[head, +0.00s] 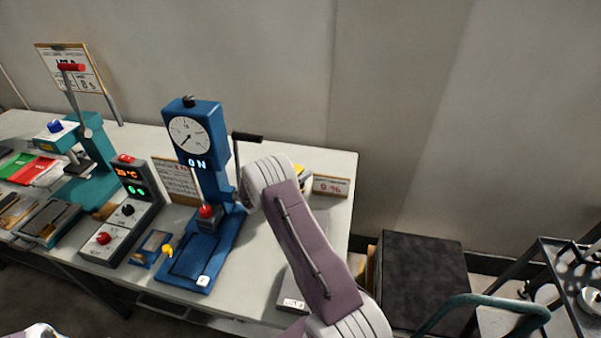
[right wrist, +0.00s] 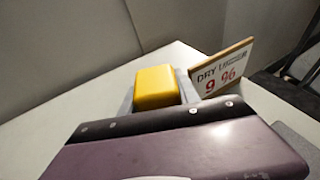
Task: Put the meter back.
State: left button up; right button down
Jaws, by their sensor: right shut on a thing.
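The meter, a yellow block (right wrist: 155,85), shows in the right wrist view just beyond the purple and black gripper body. A small yellow part of it (head: 299,169) shows in the head view beside the arm, near the right end of the table. Grey pieces flank the meter on both sides, and my right gripper (right wrist: 157,101) is shut on it. My arm hides most of the meter and gripper in the head view. The meter's underside is hidden, so I cannot tell whether it touches the table. My left gripper is out of view.
A small sign (head: 331,186) reading about 9 % stands right of the meter. A blue press with a dial (head: 208,140), a control box (head: 128,210) and a teal press (head: 95,160) stand left. A dark box (head: 423,275) and cart (head: 570,290) stand beyond the table's right edge.

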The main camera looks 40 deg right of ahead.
aim_at(300, 166)
jog(key=shift+f+b, duration=0.5)
jog(key=shift+f, duration=0.05)
jog(key=c, duration=0.8)
grip_release()
jog(key=shift+w, duration=0.1)
jog(key=r, duration=0.4)
jog(key=shift+s+d+r, duration=0.2)
jog(key=shift+s+r, duration=0.1)
jog(key=s+d+r, duration=0.1)
jog(key=s+r, duration=0.1)
jog(key=s, duration=0.1)
jog(key=s+d+r, duration=0.1)
jog(key=s+r, duration=0.1)
jog(key=s, duration=0.2)
jog(key=s+d+r, duration=0.1)
jog(key=s+r, duration=0.1)
jog(key=s, duration=0.1)
jog(key=shift+s+d+r+b, duration=0.1)
jog(key=shift+s+r+b, duration=0.15)
jog(key=shift+b, duration=0.05)
